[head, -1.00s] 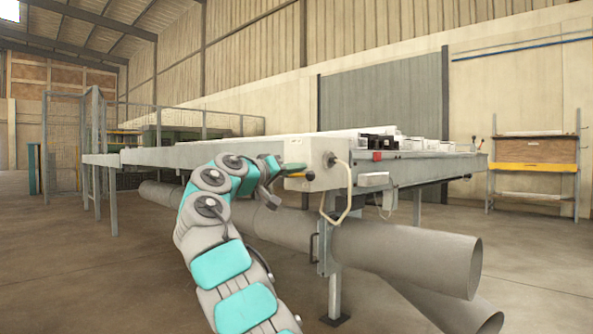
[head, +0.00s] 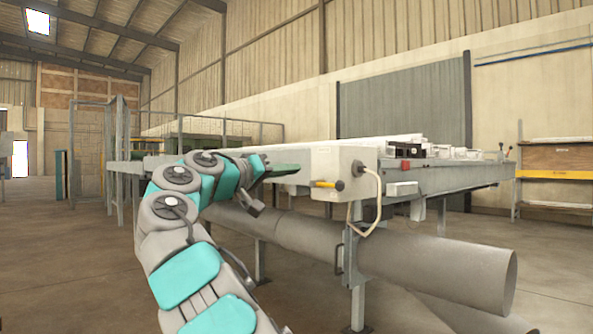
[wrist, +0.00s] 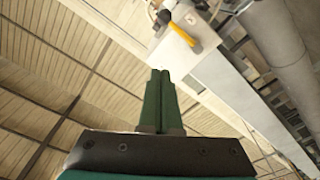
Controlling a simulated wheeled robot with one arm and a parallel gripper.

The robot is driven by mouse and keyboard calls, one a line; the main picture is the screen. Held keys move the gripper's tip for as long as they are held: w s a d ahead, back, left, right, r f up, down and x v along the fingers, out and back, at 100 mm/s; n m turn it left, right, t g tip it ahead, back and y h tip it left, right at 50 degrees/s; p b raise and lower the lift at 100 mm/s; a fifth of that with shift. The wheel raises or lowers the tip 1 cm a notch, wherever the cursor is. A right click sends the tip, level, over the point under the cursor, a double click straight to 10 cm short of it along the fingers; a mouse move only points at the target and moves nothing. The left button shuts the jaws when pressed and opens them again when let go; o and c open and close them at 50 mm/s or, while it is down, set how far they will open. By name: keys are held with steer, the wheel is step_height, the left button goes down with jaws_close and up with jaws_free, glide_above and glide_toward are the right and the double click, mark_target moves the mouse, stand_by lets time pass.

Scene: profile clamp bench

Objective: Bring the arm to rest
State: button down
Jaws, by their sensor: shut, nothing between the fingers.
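My arm (head: 185,240) rises from the bottom of the head view and bends over to the right at the top. My gripper (head: 290,169) ends it with dark green fingers, in front of the near end of the long bench (head: 342,163) in the picture. In the wrist view my gripper (wrist: 160,72) shows its two green fingers side by side, closed together. Nothing is held between them. I cannot tell whether the fingertips touch the bench.
A yellow-handled lever (head: 328,184) sits on the bench end, right of the fingers; it also shows in the wrist view (wrist: 183,34). Large grey pipes (head: 430,262) lie under the bench. A shelf rack (head: 560,172) stands far right. The floor at left is open.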

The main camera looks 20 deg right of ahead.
stand_by(0.5)
steer(key=s+d+f+n+g+y+p, duration=0.1)
steer(key=s+d+f+g+y+p, duration=0.2)
steer(key=s+f, duration=0.55)
steer(key=s+d+f+n+g+y+p, duration=0.25)
steer(key=s+d+f+y, duration=0.2)
steer(key=s+f, duration=0.4)
steer(key=s+a+f+n+g+y+p, duration=0.1)
steer(key=s+a+f+y, duration=0.2)
steer(key=s+a+f, duration=0.3)
steer(key=s+a+f+n+g+y+p, duration=0.1)
steer(key=s+a+f+y+p, duration=0.1)
steer(key=s+a+f, duration=0.4)
steer(key=s+a+f+n+g+y+p, duration=0.1)
steer(key=s+a+f+y+p, duration=0.1)
steer(key=s+a+f+y, duration=0.2)
steer(key=s+a+f, duration=0.1)
steer(key=s+f, duration=0.2)
steer(key=s, duration=0.3)
steer(key=s+a+f, duration=0.2)
steer(key=s+f, duration=0.2)
steer(key=s, duration=0.3)
steer(key=shift+y, duration=0.35)
steer(key=shift+s, duration=0.1)
